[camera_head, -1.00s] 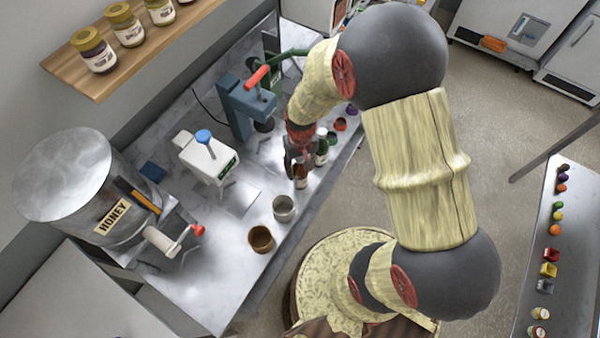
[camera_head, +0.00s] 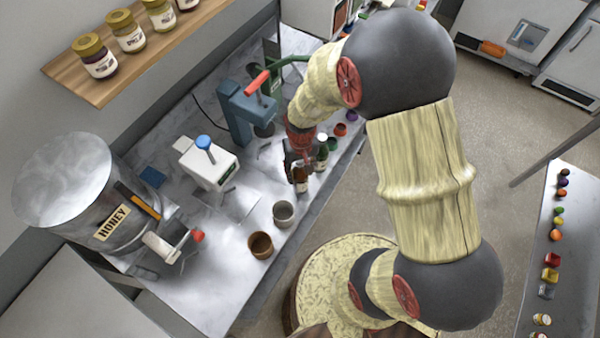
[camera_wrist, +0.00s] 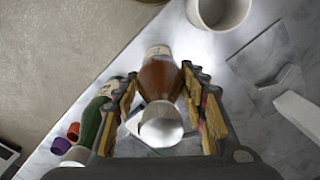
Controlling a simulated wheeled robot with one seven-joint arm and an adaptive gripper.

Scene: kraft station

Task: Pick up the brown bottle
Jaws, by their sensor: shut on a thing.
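The brown bottle (camera_wrist: 160,82) stands between my gripper's two fingers in the wrist view, with its silver cap toward the camera and a pale label at its far end. In the head view the bottle (camera_head: 301,184) shows below my gripper (camera_head: 299,160), partly covered by it. My gripper (camera_wrist: 161,100) is shut on the bottle, with a finger against each side. I cannot tell whether the bottle's base touches the counter.
A green bottle (camera_wrist: 88,125) stands close beside the left finger; it also shows in the head view (camera_head: 322,152). A grey cup (camera_head: 283,214) and a brown cup (camera_head: 261,245) stand nearer on the counter (camera_head: 200,290). A white device (camera_head: 207,163) stands to the left.

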